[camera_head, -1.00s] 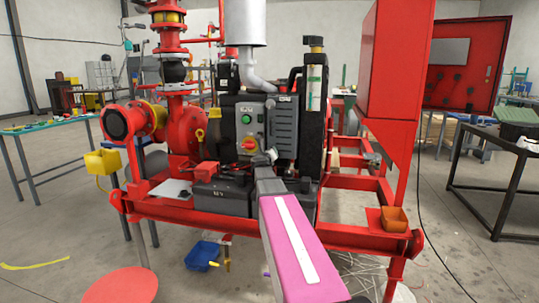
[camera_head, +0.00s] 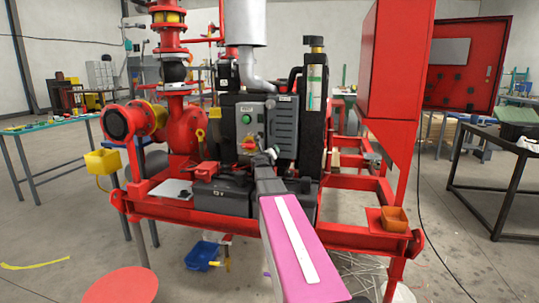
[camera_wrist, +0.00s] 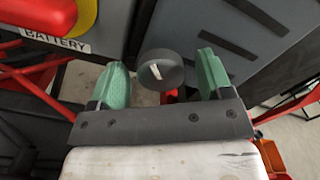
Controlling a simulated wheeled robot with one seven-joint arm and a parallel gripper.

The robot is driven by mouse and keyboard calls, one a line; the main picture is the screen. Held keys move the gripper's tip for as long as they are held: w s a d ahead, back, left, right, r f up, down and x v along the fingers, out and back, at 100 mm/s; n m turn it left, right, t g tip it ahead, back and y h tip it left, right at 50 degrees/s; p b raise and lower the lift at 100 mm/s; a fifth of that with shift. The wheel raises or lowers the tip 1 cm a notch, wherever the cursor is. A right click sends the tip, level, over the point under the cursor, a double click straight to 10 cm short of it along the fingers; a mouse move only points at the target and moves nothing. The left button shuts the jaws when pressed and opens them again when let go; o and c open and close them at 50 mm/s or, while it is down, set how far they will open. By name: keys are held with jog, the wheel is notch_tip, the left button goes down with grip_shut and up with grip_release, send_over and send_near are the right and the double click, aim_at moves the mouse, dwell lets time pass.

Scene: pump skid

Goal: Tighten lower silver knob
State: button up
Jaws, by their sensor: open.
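In the wrist view a round dark grey knob (camera_wrist: 160,72) with a white pointer mark stands out from the grey panel. It looks dark rather than silver, and I cannot tell for sure that it is the task's knob. My gripper (camera_wrist: 163,78) is open, with one green fingertip on each side of the knob and a visible gap to each. In the head view my gripper (camera_head: 266,155) is at the lower part of the grey control panel (camera_head: 266,122) and hides the knob there.
A red and yellow switch (camera_wrist: 40,18) sits close by at upper left, beside a "BATTERY" label (camera_wrist: 55,41). A black battery box (camera_head: 222,195) and red frame rail (camera_head: 180,211) lie below. A tall red cabinet (camera_head: 395,65) stands to the right.

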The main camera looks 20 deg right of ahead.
jog(key=v, duration=1)
jog(key=shift+s+a, duration=0.25)
jog(key=shift+s, duration=0.1)
